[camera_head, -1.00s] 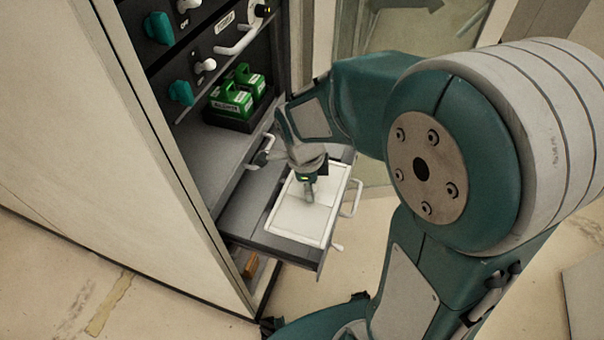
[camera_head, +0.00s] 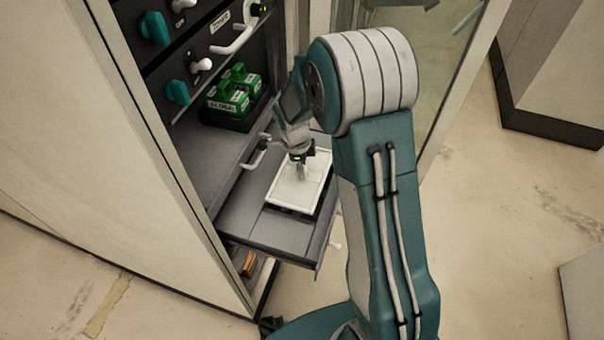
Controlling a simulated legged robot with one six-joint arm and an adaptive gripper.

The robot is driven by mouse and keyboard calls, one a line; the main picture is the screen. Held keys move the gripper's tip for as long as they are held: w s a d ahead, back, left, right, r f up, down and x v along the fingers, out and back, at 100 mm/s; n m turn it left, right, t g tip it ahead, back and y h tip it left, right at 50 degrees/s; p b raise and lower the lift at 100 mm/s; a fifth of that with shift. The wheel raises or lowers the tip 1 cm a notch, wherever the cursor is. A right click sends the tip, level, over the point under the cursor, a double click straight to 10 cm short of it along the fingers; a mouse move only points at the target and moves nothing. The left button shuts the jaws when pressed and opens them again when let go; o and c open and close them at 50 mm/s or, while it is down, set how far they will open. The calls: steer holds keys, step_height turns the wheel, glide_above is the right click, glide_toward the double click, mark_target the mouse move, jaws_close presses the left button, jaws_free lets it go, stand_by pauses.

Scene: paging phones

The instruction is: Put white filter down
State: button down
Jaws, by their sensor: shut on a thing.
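The white filter (camera_head: 288,193) is a flat, pale rectangular panel with a raised rim. It is over the pulled-out grey drawer (camera_head: 262,229), with a dark recess or shadow along its near edge. The exact grip point is small and partly hidden by the fingers. I cannot tell how far the filter is above the drawer floor.
The cabinet's tall beige side panel (camera_head: 90,150) stands left of the drawer. Green labelled boxes (camera_head: 232,96) sit in a black tray on the shelf above. A white handle (camera_head: 258,152) sticks out beside the drawer.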

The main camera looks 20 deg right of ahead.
steer(key=shift+f, duration=1.4)
steer(key=shift+s+f, duration=0.1)
steer(key=shift+f, duration=0.5)
steer(key=shift+c, duration=2)
jaws_free()
steer(key=shift+s+f, duration=0.1)
